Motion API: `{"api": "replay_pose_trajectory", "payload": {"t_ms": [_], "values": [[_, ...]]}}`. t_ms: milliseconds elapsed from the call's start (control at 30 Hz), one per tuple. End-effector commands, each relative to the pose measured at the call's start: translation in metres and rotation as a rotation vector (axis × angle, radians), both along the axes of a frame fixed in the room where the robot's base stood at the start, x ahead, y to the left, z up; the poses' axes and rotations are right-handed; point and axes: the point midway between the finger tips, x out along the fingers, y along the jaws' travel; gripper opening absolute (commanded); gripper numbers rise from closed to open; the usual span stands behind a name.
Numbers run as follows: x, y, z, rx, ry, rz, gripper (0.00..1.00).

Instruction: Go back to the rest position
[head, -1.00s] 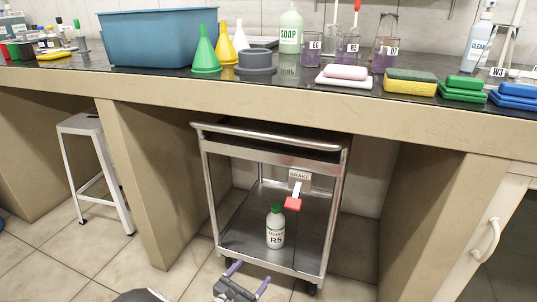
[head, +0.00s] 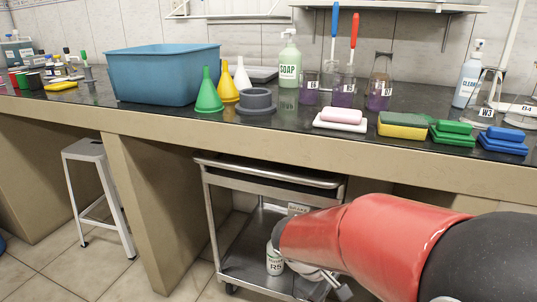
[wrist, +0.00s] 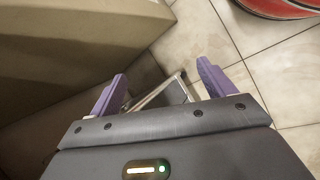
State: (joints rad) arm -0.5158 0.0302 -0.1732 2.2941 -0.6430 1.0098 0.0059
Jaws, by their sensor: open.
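My gripper (wrist: 158,90) shows in the wrist view with its two purple fingers spread apart and nothing between them. Beyond the fingers are the tiled floor and part of a metal frame. In the head view my red and black arm reaches across the lower right, and my gripper's fingers cannot be made out clearly there. The arm covers much of the metal cart (head: 225,222) under the bench and part of the white bottle R5 (head: 274,265) on its lower shelf.
The dark bench top (head: 340,140) carries a blue basin (head: 160,75), funnels, a soap bottle (head: 289,65), beakers with purple liquid and sponges. A white stool (head: 88,150) stands under the bench at left. Open floor (head: 95,275) shows at the lower left.

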Motion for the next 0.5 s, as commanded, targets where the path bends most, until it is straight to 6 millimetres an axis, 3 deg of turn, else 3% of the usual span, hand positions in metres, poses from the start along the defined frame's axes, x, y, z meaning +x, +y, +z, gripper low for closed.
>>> {"api": "replay_pose_trajectory", "payload": {"t_ms": [33,200,400,500], "values": [[-0.012,-0.007,0.022,0.083,-0.05,-0.073,0.82],[-0.051,-0.016,0.071,0.332,-0.205,-0.284,0.82],[-0.09,-0.014,0.119,0.571,-0.405,-0.473,0.82],[-0.102,-0.011,0.134,0.648,-0.483,-0.528,0.82]]}}
